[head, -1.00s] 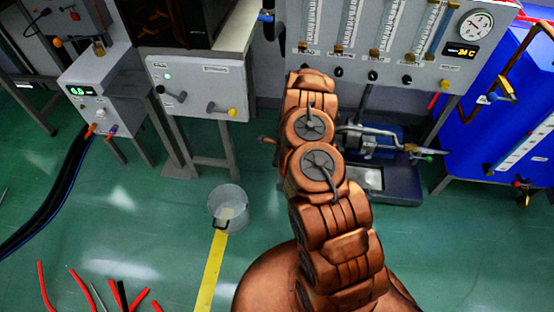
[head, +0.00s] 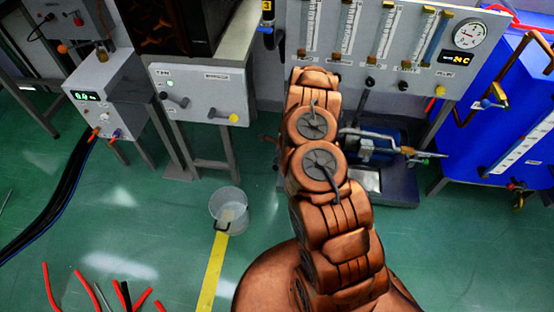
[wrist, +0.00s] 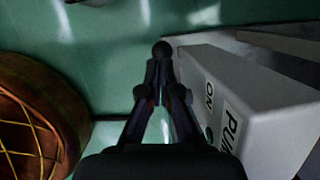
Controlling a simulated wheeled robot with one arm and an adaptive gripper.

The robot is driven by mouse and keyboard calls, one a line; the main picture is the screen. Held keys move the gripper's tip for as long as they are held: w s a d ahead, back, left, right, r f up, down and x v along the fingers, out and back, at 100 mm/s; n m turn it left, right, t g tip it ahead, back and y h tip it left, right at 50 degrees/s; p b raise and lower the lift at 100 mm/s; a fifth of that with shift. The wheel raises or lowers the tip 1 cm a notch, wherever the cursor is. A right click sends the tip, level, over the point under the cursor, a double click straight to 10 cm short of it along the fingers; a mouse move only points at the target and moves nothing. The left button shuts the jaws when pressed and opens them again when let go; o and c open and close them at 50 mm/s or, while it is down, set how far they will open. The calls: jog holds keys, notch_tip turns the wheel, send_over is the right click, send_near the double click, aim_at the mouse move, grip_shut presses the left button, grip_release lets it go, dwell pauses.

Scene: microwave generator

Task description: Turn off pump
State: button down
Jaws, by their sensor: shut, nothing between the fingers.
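The pump switch box is a white box (wrist: 255,105) with the labels "PUMP" and "ON", at the right of the wrist view. In the head view a pale control box (head: 205,98) with a green light carries a black-ended lever (head: 172,99) on its left and a yellow-ended lever (head: 226,115) on its right. In the wrist view my gripper (wrist: 158,72) is shut and empty, beside the labelled box. A black ball (wrist: 163,48) shows just beyond the fingertips; I cannot tell whether they touch it. My gripper is hidden in the head view.
A flow-meter panel (head: 415,78) stands behind my arm, with a blue tank (head: 500,140) at right. A clear bucket (head: 230,208) stands on the floor. Hoses (head: 50,195) run from a display box (head: 102,97) at left. Red-handled tools lie at lower left.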

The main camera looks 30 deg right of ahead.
notch_tip(320, 180, up, 10)
jog(key=a, duration=0.1)
jog(key=shift+s+f+p, duration=0.2)
jog(key=shift+s+p, duration=0.05)
jog(key=shift+p, duration=0.15)
jog(key=shift+a, duration=0.1)
dwell(0.6)
jog(key=s+a+r+n+g+y, duration=0.1)
jog(key=s+a+r+n, duration=0.4)
jog(key=r, duration=0.4)
jog(key=s+a+r+n, duration=0.2)
jog(key=a+r+n, duration=0.2)
jog(key=a+r, duration=0.3)
jog(key=s+a+r+n+g+y, duration=0.1)
jog(key=s+a+r+n, duration=0.35)
jog(key=r, duration=0.55)
jog(key=s+r+n+g+h, duration=0.1)
jog(key=s+r+n, duration=0.3)
jog(key=s, duration=0.6)
jog(key=s+d+r+n+g+h, duration=0.15)
jog(key=s+r+n, duration=0.3)
jog(key=s, duration=0.55)
jog(key=s+a+r+n+g+h, duration=0.1)
jog(key=s+r+n, duration=0.35)
jog(key=s, duration=0.55)
notch_tip(320, 180, up, 14)
jog(key=t+p, duration=0.1)
jog(key=p, duration=1.2)
jog(key=shift+w+d, duration=0.25)
jog(key=shift+w, duration=0.1)
